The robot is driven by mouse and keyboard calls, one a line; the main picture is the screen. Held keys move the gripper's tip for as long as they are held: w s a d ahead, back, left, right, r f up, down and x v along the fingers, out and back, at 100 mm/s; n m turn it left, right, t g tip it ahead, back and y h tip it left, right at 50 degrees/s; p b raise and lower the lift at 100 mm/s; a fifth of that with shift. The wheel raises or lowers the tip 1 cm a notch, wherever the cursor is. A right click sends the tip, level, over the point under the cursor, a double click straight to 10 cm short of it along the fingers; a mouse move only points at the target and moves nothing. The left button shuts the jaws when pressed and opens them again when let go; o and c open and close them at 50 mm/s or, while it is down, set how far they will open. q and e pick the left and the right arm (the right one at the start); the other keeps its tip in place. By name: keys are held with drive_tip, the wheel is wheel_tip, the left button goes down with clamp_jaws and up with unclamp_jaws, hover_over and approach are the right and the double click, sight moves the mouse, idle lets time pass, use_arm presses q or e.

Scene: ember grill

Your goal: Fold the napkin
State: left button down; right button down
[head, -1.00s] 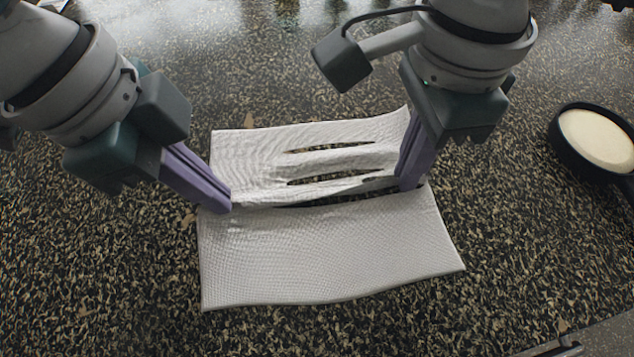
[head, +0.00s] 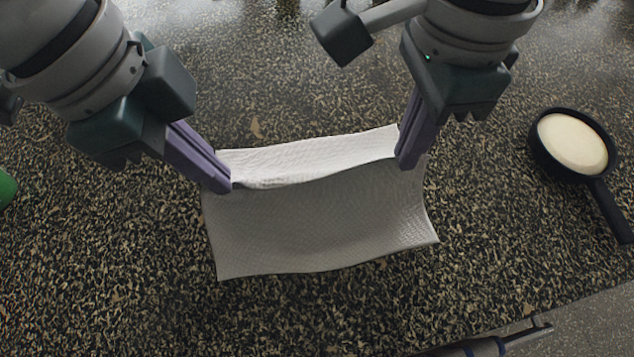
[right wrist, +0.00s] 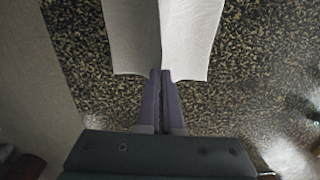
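A brighter strip shows beyond the ridge and a shaded, wider part on the near side. My left gripper (head: 222,187) is at the left end of the ridge, its fingers together on the cloth. My right gripper (head: 406,163) is at the right end, also shut on the cloth. In the right wrist view its closed fingertips (right wrist: 161,73) pinch the edge of the napkin (right wrist: 190,35), with cloth to both sides.
A black pan (head: 570,146) with a pale round filling stands at the right, its handle toward the front. A green object (head: 6,188) shows at the left edge. The counter's front edge and a metal handle (head: 540,328) are at lower right. Counter around the napkin is clear.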

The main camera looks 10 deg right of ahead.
use_arm(q)
wheel_tip(320, 180, up, 10)
drive_tip(key=d+y+p, duration=0.1)
drive_tip(key=y+p, duration=0.2)
drive_tip(key=p, duration=0.6)
drive_tip(key=shift+r+p, duration=0.25)
drive_tip(key=shift+p, duration=0.15)
drive_tip(key=shift+f, duration=0.1)
